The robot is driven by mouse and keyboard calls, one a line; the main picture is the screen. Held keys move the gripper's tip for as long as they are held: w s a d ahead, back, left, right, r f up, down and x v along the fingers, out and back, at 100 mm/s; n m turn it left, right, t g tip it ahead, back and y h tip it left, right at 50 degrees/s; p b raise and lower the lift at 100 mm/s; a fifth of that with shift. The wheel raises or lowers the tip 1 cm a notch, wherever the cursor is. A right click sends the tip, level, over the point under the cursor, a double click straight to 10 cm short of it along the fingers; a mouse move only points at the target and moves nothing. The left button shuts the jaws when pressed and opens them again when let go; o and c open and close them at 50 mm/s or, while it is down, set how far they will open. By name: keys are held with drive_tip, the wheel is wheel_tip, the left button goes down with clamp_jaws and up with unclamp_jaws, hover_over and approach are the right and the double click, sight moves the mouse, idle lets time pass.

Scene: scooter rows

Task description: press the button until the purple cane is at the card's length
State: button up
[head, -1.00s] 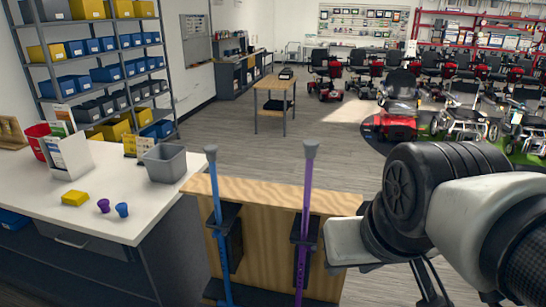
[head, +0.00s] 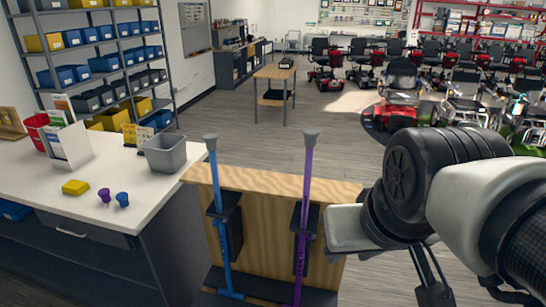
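The purple cane (head: 307,170) stands upright in a dark holder (head: 313,240) on the right of a wooden board. Its grey top rises above the board's edge; its lower part runs down to a dark base. A blue cane (head: 216,190) stands in a similar holder to the left, its top slightly lower. A white card (head: 72,146) stands on the counter; its text is too small to read. The pale end part of my arm, at my gripper (head: 345,228), is just right of the purple cane. The button cannot be made out.
The wooden board (head: 262,182) stands right of the white counter (head: 90,222), which bears a grey bin (head: 165,153), a yellow block (head: 75,187) and two small knobs. Open floor lies behind; scooters fill the back right.

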drive_tip(key=shift+c, duration=0.4)
clamp_jaws()
idle(1.2)
